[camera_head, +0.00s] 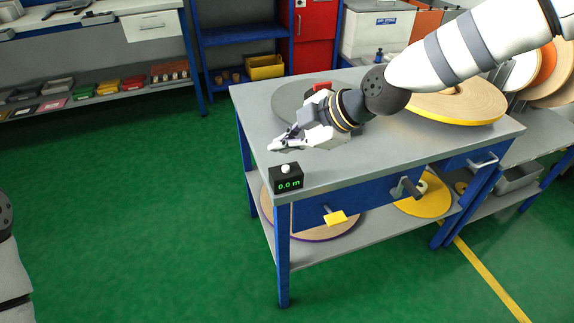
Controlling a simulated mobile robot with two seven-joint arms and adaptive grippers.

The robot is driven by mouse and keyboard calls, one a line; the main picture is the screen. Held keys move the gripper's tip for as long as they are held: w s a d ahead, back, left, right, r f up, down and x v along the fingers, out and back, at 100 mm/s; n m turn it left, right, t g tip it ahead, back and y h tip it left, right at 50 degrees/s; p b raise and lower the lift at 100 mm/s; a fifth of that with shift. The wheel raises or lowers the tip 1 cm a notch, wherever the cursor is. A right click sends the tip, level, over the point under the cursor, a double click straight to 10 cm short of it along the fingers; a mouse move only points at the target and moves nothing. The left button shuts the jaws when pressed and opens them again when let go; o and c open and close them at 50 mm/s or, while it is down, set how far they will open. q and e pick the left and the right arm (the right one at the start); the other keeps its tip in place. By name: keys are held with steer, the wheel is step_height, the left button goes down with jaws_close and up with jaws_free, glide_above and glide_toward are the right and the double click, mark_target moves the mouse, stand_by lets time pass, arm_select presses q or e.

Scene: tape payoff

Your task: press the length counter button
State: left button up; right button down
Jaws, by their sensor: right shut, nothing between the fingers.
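The length counter (287,181) is a small black box at the near left corner of the grey bench top. Its display reads 0.0 m in green. A white round button (285,168) sits on top of it. My right gripper (273,147) is shut and empty. In the picture it is just above and slightly left of the button, with a visible gap between them. How far apart they are in depth I cannot tell. At the left edge a part of my left arm shows, but its gripper is out of view.
The bench (390,160) carries a large tape roll (455,103) with a yellow edge, a grey disc (290,100) and a red object (322,87) behind my right arm. A crank handle (408,188) sticks out of its front. More rolls lie on the lower shelf. Green floor (150,220) is clear at left.

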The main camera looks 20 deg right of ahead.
steer(key=shift+r, duration=1.15)
